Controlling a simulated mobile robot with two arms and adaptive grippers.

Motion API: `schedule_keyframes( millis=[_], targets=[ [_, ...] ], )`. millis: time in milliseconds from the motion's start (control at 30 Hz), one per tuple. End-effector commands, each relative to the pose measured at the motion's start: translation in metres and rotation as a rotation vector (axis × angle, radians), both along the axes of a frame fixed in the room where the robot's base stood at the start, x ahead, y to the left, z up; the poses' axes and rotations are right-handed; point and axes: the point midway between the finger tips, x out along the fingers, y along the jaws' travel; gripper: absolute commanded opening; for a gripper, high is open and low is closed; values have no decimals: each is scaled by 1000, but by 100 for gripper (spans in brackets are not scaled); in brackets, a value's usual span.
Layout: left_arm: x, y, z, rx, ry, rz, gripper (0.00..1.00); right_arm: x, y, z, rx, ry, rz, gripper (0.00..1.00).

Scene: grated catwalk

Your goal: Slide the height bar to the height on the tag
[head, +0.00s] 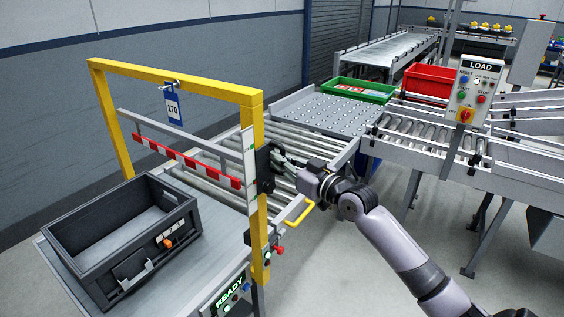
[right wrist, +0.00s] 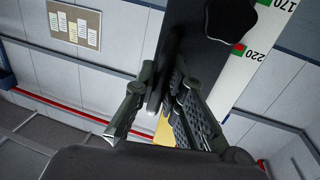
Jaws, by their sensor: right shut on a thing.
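The red-and-white striped height bar (head: 187,161) spans the yellow frame (head: 175,80). A blue-and-white tag (head: 173,107) reading 170 hangs from the frame's top beam. The bar's black slide block (head: 263,168) sits on the right post beside a white scale (head: 249,160). In the right wrist view the scale (right wrist: 252,60) shows 170 and 220, with coloured marks; which mark the bar meets I cannot tell. My right gripper (head: 287,162) is at the block's right side, shut on its dark handle (right wrist: 156,92). My left gripper is out of view.
A dark open crate (head: 125,240) stands on the conveyor below the bar, left of the post. A READY panel (head: 230,292) is at the front. Rollers (head: 300,150), a green tray (head: 358,90), a red bin (head: 430,80) and a LOAD panel (head: 475,92) lie beyond.

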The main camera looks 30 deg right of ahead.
Motion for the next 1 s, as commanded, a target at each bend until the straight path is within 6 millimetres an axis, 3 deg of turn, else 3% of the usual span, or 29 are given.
schedule_keyframes(
  millis=[33, 233, 533, 567, 700, 1000],
  targets=[
    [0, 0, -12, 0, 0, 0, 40, 0, 1, -20, -3, 16, 2, 0],
    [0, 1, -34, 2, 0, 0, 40, 0, 1, -51, -3, 20, 4, 0],
    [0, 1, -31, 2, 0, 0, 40, 0, 1, -48, -1, 14, 3, 0],
    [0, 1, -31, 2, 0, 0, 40, 0, 1, -47, -1, 14, 3, 11],
    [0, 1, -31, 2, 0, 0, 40, 0, 1, -47, 0, 12, 2, 20],
    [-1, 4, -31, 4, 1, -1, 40, -1, 1, -46, -1, 11, 2, 20]
  ],
)
